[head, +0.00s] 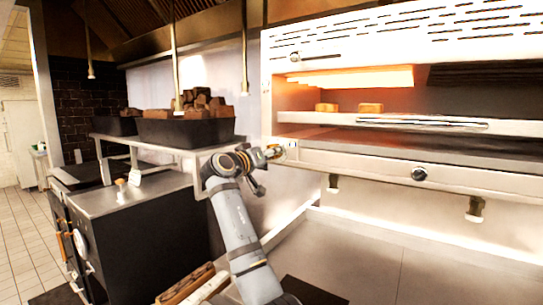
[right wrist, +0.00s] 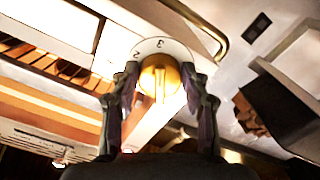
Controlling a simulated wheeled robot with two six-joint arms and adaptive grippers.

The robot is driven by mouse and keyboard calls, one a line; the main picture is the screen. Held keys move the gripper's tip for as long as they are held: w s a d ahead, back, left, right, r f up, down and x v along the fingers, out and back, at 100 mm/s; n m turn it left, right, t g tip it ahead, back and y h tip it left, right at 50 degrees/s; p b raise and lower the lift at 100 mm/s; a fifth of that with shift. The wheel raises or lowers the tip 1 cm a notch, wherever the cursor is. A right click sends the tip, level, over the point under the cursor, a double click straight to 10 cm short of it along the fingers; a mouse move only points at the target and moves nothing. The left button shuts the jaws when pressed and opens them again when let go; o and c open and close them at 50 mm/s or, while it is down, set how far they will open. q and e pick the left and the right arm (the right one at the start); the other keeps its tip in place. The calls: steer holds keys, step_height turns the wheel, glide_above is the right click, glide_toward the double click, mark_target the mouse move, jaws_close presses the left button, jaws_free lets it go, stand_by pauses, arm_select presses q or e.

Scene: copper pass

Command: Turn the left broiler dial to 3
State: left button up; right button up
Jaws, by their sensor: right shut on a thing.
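The broiler (head: 400,182) fills the right of the head view. Its left dial (head: 276,153) is at the front panel's left end, mostly covered by my right gripper (head: 268,154). In the right wrist view the dial is a brass knob (right wrist: 160,82) on a pale round plate (right wrist: 176,48) with a 2 and a 3 readable. A pale line on the knob runs nearly straight up, toward the 3. My right gripper's fingers (right wrist: 160,92) are shut on the knob, one on each side. My left gripper is in neither view.
The broiler's right dial (head: 419,173) is farther along the panel. Bread-like pieces (head: 370,107) sit on the broiler's upper rack. A black bin of dark chunks (head: 186,130) stands on a shelf to the left. The steel counter (head: 375,250) below is largely clear.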

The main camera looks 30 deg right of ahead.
steer(key=shift+f, duration=0.2)
steer(key=o, duration=1.1)
steer(key=shift+r, duration=0.1)
steer(key=shift+o, duration=0.2)
steer(key=v, duration=1.2)
